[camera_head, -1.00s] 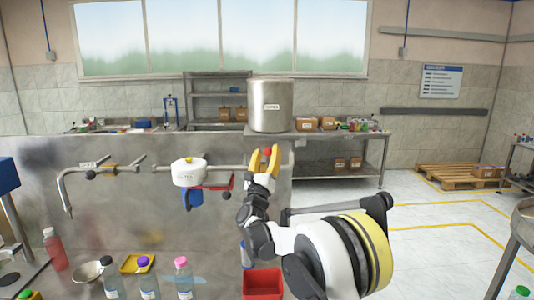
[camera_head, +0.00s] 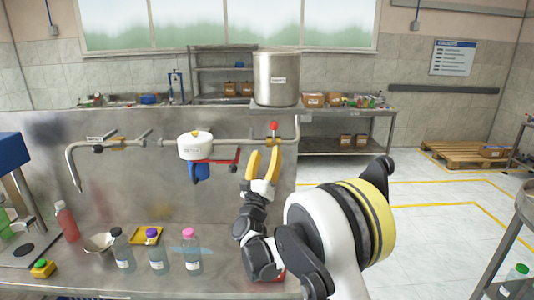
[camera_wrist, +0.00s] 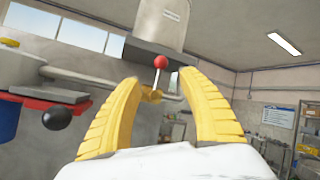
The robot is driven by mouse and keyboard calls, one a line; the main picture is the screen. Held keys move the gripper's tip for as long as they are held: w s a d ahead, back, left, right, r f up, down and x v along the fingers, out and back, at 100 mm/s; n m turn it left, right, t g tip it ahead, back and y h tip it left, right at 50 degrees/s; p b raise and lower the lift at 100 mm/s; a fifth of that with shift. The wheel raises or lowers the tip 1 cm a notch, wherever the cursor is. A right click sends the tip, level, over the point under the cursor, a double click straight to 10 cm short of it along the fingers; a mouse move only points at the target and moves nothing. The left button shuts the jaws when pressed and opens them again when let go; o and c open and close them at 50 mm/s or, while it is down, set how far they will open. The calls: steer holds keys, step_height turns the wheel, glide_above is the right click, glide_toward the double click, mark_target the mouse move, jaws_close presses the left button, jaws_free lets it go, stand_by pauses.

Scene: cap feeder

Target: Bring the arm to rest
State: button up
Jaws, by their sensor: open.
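My gripper (camera_head: 263,164) points upward with its two yellow fingers apart and nothing between them. It is above the right part of the metal bench (camera_head: 120,281), in front of the steel back panel. In the wrist view my gripper (camera_wrist: 160,88) frames a red ball-topped valve lever (camera_wrist: 160,62) that stands behind the fingertips. The same red-topped lever (camera_head: 273,126) shows in the head view just above the fingertips, on the pipe. Whether the fingers touch it, I cannot tell; they look apart from it.
Bottles with black, purple and pink caps (camera_head: 191,252) stand on the bench, left of my arm. A white capped vessel (camera_head: 195,146) hangs on the pipe above a red and blue valve (camera_head: 200,171). A steel tank (camera_head: 277,78) stands behind. Open floor lies right.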

steer(key=s+d+m+g+h+b, duration=0.2)
steer(key=s+d+m+g, duration=0.25)
steer(key=d+m, duration=0.45)
steer(key=s+d+m+g+h+b, duration=0.2)
steer(key=s+d+m+g, duration=0.4)
steer(key=d, duration=0.5)
steer(key=s+d+f+m, duration=0.4)
steer(key=s+m, duration=0.3)
steer(key=s+f+m+g+y+b, duration=0.35)
steer(key=s+f+m, duration=0.45)
steer(key=s, duration=0.5)
steer(key=s+a+f+m+g+y, duration=0.1)
steer(key=s+a+f+m+y, duration=0.2)
steer(key=s, duration=0.4)
steer(key=s+a+f+m+g+y+b, duration=0.1)
steer(key=s+a+f+m+y, duration=0.2)
steer(key=s+f+m, duration=0.2)
steer(key=shift+s+a+f, duration=0.35)
steer(key=shift+s+f, duration=0.2)
steer(key=shift+s, duration=0.3)
